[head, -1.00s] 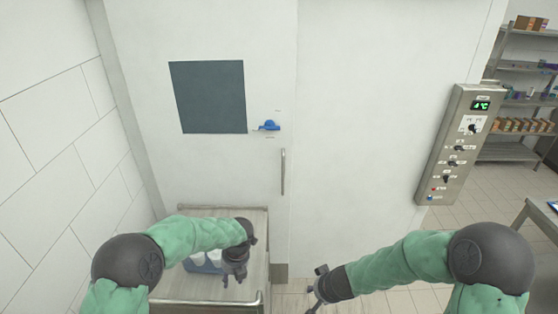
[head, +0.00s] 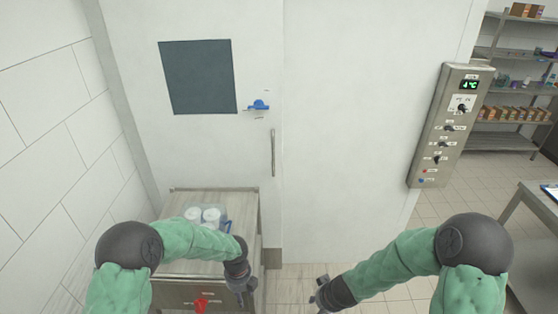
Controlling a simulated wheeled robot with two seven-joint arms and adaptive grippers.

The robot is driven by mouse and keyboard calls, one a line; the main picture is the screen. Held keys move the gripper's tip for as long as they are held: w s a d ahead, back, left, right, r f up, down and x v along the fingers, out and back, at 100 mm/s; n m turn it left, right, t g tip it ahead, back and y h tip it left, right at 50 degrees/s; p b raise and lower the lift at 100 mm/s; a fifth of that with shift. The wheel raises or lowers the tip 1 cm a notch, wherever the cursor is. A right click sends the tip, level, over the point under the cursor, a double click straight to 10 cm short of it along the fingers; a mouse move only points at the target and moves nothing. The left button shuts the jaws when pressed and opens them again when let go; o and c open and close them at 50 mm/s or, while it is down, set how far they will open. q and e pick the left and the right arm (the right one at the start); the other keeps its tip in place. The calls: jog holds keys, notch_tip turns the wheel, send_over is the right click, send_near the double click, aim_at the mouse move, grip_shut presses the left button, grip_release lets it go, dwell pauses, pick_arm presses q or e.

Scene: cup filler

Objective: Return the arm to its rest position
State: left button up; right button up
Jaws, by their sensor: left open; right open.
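My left gripper (head: 244,293) hangs at the right side of a small metal cart, pointing down. It is open and holds nothing that I can see. My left arm crosses in front of the cart. My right gripper (head: 320,293) is open and empty, low in the middle of the view over the tiled floor. Both arms have green sleeves and are bent at the elbow.
The cart (head: 183,200) carries a bluish tray with white containers (head: 212,215), and a red item (head: 201,304) shows at its front. Behind stands a white door with a dark window (head: 198,77), blue latch (head: 258,105) and handle (head: 272,153). A control panel (head: 452,125), shelves (head: 512,87) and table (head: 530,200) are right.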

pick_arm(q)
jog(key=s+f+n+h+b, duration=0.1)
jog(key=s+f+n+b, duration=0.5)
jog(key=f+n, duration=0.4)
jog(key=s+d+f+n+h+b, duration=0.1)
jog(key=s+f+n+b, duration=0.6)
jog(key=f+n, duration=0.4)
jog(key=s+d+f+n+t+h+b, duration=0.1)
jog(key=s+f+n+b, duration=0.5)
jog(key=f+n, duration=0.5)
notch_tip(320, 180, down, 2)
jog(key=shift+s+f+h+b, duration=0.15)
jog(key=shift+s+h+b, duration=0.25)
jog(key=shift+b, duration=0.8)
pick_arm(e)
jog(key=s+a+f+g, duration=0.1)
jog(key=s+f, duration=0.4)
jog(key=f, duration=0.6)
jog(key=s+a+f+g+y, duration=0.1)
jog(key=s+f, duration=0.5)
jog(key=f, duration=0.6)
jog(key=s+a+f+m+g+y, duration=0.1)
jog(key=s+f, duration=0.4)
jog(key=f, duration=0.7)
jog(key=shift+s+a, duration=0.25)
jog(key=shift+a, duration=0.15)
jog(key=shift+f, duration=0.1)
